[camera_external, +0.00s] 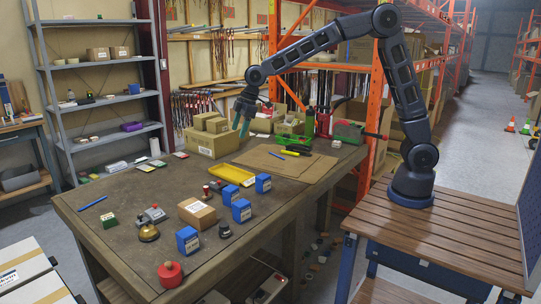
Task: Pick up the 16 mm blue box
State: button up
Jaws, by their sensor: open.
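Several small blue boxes with white labels stand on the workbench (90,205). One blue box (263,183) is farthest back at the right, another (231,195) is just left of it, a third (241,211) is in front of that, and one more (187,240) is nearer the front edge. The labels are too small to read, so I cannot tell which box is 16 mm. My gripper (241,124) is open, with its fingers pointing down over the far part of the bench, well behind the blue boxes. I see nothing between the fingers.
A cardboard box (197,213) stands among the blue boxes. A yellow tray (231,174), a brass bell (149,233) and a red round item (170,273) are nearby. Larger cartons (212,143) stand near my gripper. A brown board (277,163) lies at the right.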

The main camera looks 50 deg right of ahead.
jog(key=a+f+n+g+y, duration=0.1)
jog(key=a+f, duration=0.4)
jog(key=a, duration=0.3)
jog(key=a+f+n, duration=0.2)
jog(key=a+f, duration=0.4)
jog(key=a, duration=0.2)
jog(key=n+g, duration=0.1)
jog(key=n, duration=0.1)
send_near(186, 232)
notch_tip(186, 232, down, 2)
jog(key=shift+y, duration=0.4)
jog(key=x, duration=0.5)
jog(key=shift+w, duration=0.25)
jog(key=shift+s+x, duration=0.15)
jog(key=shift+x, duration=1.15)
jog(key=shift+s+x, duration=0.15)
jog(key=shift+x, duration=1.15)
jog(key=c, duration=1.1)
jog(key=shift+c, duration=0.2)
